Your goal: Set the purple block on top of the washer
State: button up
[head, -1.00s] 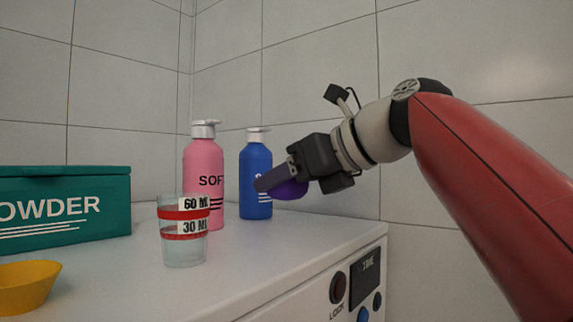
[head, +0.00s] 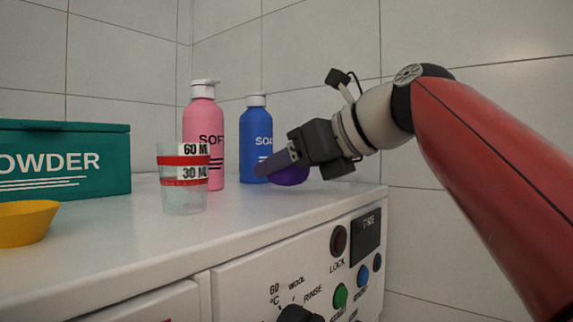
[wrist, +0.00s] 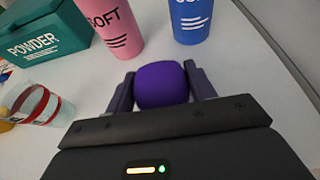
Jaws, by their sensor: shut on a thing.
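The purple block (head: 290,175) is a rounded purple piece between the fingers of my gripper (head: 274,168). In the wrist view the block (wrist: 162,85) sits between the two fingers (wrist: 161,90), which touch its sides. My gripper is shut on it. In the head view it is low over the washer's white top (head: 240,215), near the right end. I cannot tell whether the block touches the top. The washer's front panel (head: 330,270) has a lock knob, buttons and a small display.
A blue bottle (head: 257,133) and a pink bottle (head: 205,130) stand behind my gripper. A measuring cup (head: 184,195), a green powder box (head: 65,150) and a yellow bowl (head: 25,225) are to the left. The front of the top is clear. Tiled walls stand behind.

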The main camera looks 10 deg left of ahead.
jog(key=shift+f+b, duration=0.3)
jog(key=shift+f, duration=0.2)
jog(key=o, duration=1.2)
jog(key=shift+o, duration=0.2)
